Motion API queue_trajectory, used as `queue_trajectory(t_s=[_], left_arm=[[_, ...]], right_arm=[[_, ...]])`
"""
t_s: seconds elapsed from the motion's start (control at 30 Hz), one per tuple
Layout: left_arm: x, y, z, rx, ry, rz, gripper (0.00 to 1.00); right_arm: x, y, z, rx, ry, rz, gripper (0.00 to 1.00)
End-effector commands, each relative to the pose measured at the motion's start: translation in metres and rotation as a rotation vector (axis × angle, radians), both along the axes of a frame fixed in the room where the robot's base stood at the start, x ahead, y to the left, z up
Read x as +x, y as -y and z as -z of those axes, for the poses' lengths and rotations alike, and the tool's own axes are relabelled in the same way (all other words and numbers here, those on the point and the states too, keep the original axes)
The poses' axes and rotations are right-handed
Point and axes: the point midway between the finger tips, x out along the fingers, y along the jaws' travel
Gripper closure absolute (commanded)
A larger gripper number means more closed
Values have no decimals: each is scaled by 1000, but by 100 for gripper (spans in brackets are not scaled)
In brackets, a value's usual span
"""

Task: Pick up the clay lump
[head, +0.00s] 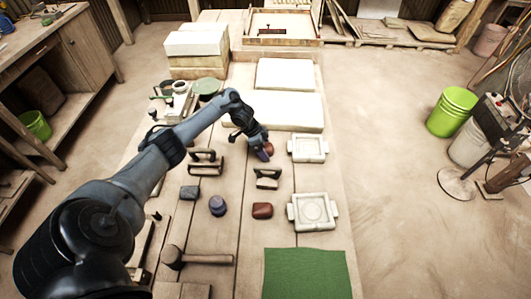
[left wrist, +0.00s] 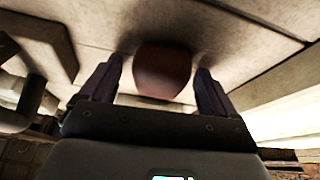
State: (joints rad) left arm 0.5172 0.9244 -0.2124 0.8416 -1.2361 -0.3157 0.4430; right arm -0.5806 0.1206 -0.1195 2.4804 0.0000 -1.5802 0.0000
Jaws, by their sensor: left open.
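A reddish-brown clay lump (head: 270,147) sits on the wooden table, partly hidden by my left gripper (head: 262,153) in the head view. In the left wrist view the same rounded brown lump (left wrist: 162,70) lies between the two dark fingers of my left gripper (left wrist: 156,85). The fingers are open, with a gap visible on each side of the lump. A second reddish-brown lump (head: 262,210) lies nearer on the table. My right gripper is not in view.
White square molds (head: 307,148) and (head: 312,211) stand to the right. Dark-handled presses (head: 267,178), dark lumps (head: 217,206), a mallet (head: 190,257) and a green cloth (head: 306,272) lie nearer. White slabs (head: 285,75) lie behind the gripper.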

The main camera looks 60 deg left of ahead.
Motion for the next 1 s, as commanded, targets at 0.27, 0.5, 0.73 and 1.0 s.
queue_trajectory(t_s=[0.27, 0.5, 0.73, 1.0], left_arm=[[1, 0, 1, 0, 0, 1, 12], [0, 0, 1, 0, 0, 0, 49], [1, 0, 1, 1, 2, 1, 77], [1, 0, -1, 1, 2, 1, 78]], right_arm=[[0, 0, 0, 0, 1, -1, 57], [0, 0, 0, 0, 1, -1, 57], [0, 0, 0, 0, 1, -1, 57], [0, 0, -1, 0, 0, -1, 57]])
